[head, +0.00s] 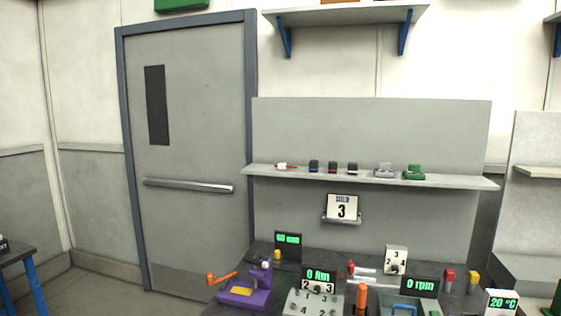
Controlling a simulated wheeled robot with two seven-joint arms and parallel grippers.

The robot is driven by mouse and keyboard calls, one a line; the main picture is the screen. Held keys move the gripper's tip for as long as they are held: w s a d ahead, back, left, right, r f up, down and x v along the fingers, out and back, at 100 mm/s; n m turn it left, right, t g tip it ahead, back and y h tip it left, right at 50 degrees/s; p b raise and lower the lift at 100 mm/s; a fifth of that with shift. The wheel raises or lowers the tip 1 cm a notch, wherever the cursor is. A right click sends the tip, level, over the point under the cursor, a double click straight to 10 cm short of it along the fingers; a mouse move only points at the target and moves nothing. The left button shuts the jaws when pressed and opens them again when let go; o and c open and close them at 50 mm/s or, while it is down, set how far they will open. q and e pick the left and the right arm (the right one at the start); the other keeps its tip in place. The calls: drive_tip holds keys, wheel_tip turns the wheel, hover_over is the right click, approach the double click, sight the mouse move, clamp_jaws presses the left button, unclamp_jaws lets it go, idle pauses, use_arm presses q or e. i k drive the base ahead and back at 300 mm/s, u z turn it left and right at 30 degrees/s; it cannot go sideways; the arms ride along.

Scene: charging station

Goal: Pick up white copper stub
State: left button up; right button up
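A small white piece with an orange-red, copper-like end (283,167) lies at the left end of the long wall shelf (460,181). It looks most like the white copper stub, but it is too small to be sure. Pale, whitish rods (364,281) also lie on the dark bench below, and I cannot tell their material. Neither of my grippers is in view.
Several small dark blocks (333,167), a grey piece (384,170) and a green piece (414,172) share the shelf. The bench below is crowded with a purple device (243,292), displays (319,275) and an orange cylinder (361,298). A grey door (190,120) stands left.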

sight(280, 166)
drive_tip(key=u, duration=0.8)
drive_tip(key=k, duration=1.05)
drive_tip(key=u, duration=1.2)
drive_tip(key=i, duration=2.35)
drive_tip(key=z, duration=0.25)
drive_tip(key=i, duration=2.15)
drive_tip(key=z, duration=0.65)
drive_tip(key=i, duration=1.95)
drive_tip(key=z, duration=2.2)
drive_tip(key=i, duration=0.95)
drive_tip(key=z, duration=0.9)
